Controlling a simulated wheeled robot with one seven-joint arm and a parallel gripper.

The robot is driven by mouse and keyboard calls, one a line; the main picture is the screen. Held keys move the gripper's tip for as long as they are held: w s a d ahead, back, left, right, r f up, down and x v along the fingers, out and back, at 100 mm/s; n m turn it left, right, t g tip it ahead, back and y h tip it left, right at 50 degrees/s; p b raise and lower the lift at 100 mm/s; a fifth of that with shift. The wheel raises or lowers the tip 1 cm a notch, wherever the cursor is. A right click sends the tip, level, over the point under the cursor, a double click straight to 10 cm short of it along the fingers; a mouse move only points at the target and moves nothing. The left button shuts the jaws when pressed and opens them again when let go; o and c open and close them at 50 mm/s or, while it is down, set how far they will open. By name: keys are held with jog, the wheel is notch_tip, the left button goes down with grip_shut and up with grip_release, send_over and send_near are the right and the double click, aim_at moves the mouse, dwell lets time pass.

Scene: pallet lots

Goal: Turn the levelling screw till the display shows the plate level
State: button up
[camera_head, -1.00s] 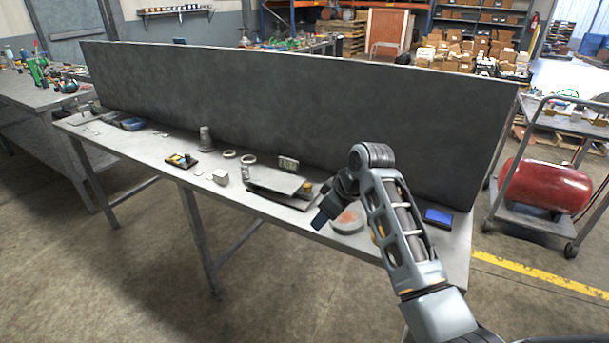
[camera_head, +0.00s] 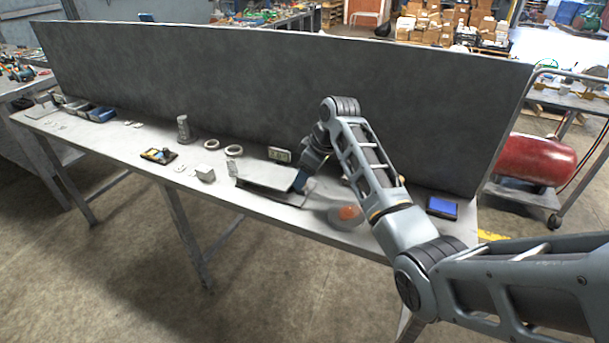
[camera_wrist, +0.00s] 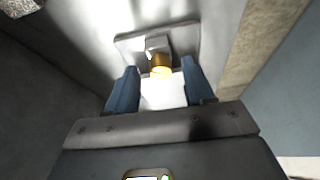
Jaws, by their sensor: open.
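The plate (camera_head: 270,176) lies on the bench top, a flat grey sheet above a darker base. A small display (camera_head: 279,154) stands behind it, its reading too small to make out. In the wrist view, the brass levelling screw (camera_wrist: 161,71) shows at a grey block, between the two blue fingers of my gripper (camera_wrist: 160,78). The fingers are open, with visible gaps on both sides of the screw. In the head view, my gripper (camera_head: 303,178) is at the plate's right end and hides the screw.
A round disc with an orange-red patch (camera_head: 348,213) and a blue-screened device (camera_head: 441,207) lie right of the plate. A small block (camera_head: 205,174), rings (camera_head: 233,150) and a grey cylinder (camera_head: 183,128) stand to the left. A tall dark panel (camera_head: 250,90) closes off the bench's back.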

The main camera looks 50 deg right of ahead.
jog(key=shift+w+a+f, duration=0.1)
jog(key=shift+f, duration=0.25)
jog(key=shift+c, duration=0.4)
grip_shut()
